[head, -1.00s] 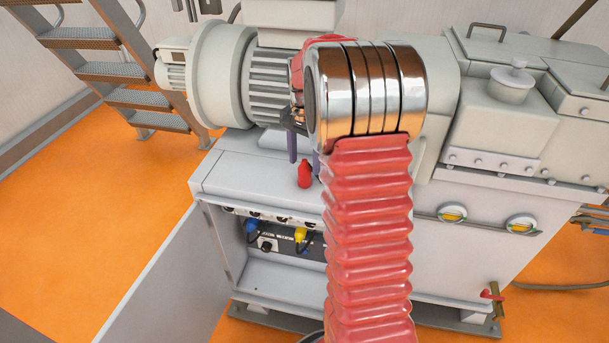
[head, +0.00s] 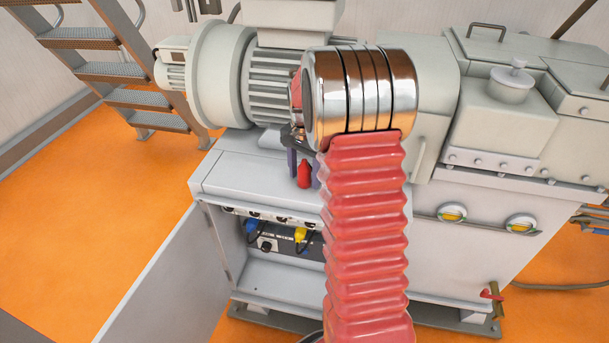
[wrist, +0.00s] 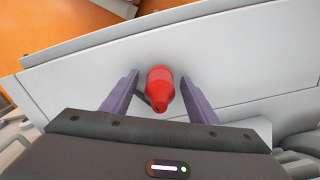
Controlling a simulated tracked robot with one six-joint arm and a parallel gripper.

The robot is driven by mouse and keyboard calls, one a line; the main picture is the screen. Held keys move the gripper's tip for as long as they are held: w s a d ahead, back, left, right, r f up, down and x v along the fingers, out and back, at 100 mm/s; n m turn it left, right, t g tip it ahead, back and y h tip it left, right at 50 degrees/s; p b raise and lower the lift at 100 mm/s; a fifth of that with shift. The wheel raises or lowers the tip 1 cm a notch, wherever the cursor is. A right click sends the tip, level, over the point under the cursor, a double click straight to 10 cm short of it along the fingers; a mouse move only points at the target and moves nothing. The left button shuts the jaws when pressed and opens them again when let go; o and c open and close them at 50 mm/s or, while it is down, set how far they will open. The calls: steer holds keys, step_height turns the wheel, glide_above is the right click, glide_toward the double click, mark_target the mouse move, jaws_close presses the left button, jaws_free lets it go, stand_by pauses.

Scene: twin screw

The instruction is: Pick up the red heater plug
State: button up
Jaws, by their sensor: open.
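The red heater plug (head: 304,174) stands on the pale top of the machine cabinet (head: 240,180). It also shows in the wrist view (wrist: 160,86), between the two purple fingers of my gripper (wrist: 160,88). The fingers are open, with a gap on each side of the plug. In the head view my gripper (head: 304,172) points down, with one finger at each side of the plug. My red arm sleeve hides part of the cabinet to the right.
Below, the open cabinet bay holds a blue plug (head: 251,227) and a yellow plug (head: 300,235) in a socket panel. A large motor (head: 225,75) stands behind the gripper. The cabinet top left of the plug is clear.

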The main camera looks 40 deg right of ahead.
mark_target(303, 160)
steer(key=shift+c, duration=0.2)
steer(key=c, duration=1)
steer(key=shift+c, duration=0.2)
steer(key=shift+r, duration=0.1)
step_height(303, 160, up, 10)
steer(key=shift+f, duration=0.1)
steer(key=shift+a, duration=0.1)
